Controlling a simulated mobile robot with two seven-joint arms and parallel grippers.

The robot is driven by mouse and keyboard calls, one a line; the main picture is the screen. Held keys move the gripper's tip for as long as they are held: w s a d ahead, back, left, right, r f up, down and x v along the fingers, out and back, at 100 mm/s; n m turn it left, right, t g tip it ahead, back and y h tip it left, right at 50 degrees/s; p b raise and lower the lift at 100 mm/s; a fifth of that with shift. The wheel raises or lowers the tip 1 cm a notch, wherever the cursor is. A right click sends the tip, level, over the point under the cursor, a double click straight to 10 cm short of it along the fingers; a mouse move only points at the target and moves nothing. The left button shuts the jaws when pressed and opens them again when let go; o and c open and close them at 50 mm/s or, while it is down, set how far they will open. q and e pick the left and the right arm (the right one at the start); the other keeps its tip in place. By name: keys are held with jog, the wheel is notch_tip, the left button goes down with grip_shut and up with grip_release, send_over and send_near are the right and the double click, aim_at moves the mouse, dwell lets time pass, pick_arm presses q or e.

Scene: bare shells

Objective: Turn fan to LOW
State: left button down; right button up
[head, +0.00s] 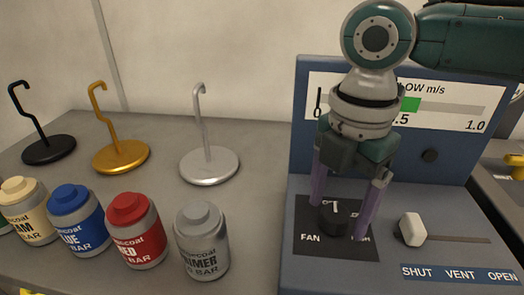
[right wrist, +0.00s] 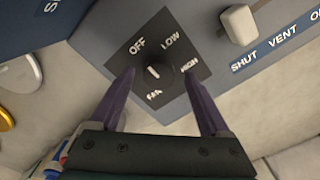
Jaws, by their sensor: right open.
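The fan knob (head: 331,222) is a black round dial on a dark plate (head: 310,252) on the blue control panel. In the right wrist view the knob (right wrist: 160,75) shows a white mark that appears to point toward the OFF label (right wrist: 137,46). The LOW label (right wrist: 170,39) and HIGH label (right wrist: 189,66) are to its right. My right gripper (head: 339,219) points down over the knob, its purple fingers apart on either side. It is open; I cannot tell whether the fingers touch the knob. My left gripper is out of view.
A white slider knob (head: 412,229) sits right of the dial, above the SHUT, VENT, OPEN strip (head: 458,274). An airflow gauge (head: 450,105) stands behind my right arm. Several paint jars, including a primer jar (head: 201,245), and hook stands, including a silver one (head: 209,165), are left.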

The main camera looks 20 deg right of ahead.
jog(key=shift+f, duration=0.15)
grip_shut()
dwell(0.6)
